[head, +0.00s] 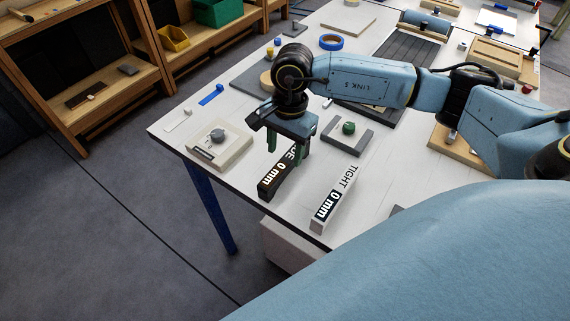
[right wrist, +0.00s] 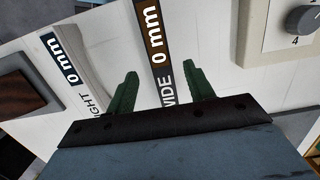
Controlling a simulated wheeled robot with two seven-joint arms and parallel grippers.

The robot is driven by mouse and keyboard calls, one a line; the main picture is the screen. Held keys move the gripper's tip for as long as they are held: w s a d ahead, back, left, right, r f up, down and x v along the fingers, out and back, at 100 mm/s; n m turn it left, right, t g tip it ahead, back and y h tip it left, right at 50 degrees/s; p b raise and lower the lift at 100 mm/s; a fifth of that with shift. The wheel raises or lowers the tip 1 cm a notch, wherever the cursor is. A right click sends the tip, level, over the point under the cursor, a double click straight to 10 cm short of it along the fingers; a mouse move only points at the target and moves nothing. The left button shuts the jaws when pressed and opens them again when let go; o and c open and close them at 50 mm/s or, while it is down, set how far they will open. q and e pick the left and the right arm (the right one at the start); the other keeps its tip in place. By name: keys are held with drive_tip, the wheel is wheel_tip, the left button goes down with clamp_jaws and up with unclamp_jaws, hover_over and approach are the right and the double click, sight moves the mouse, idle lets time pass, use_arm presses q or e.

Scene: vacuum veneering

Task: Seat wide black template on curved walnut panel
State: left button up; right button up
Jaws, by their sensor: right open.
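The wide black template (head: 272,185), labelled "0 mm", lies on the white table near its front left edge. In the right wrist view the template (right wrist: 152,35) shows its WIDE label and runs between my fingers. My right gripper (head: 287,142) is open over the template's far end, with one green finger on each side; I cannot tell whether they touch it. The right gripper (right wrist: 161,90) also shows from the wrist. A dark brown wooden piece (right wrist: 18,92), perhaps the walnut panel, is cut off at the wrist view's left edge. My left gripper is not in view.
A white TIGHT template (head: 336,199) lies to the right of the black one. A dial box (head: 220,145) stands to the left, and a grey block with a green knob (head: 348,128) behind. The table's front edge is close; white tabletop is bare between these things.

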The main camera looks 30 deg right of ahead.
sight(285, 161)
wheel_tip(285, 161, down, 5)
drive_tip(key=shift+w+f+p, duration=0.1)
drive_tip(key=shift+p, duration=0.25)
drive_tip(key=shift+c, duration=0.4)
drive_tip(key=c, duration=1.1)
drive_tip(key=shift+o, duration=0.2)
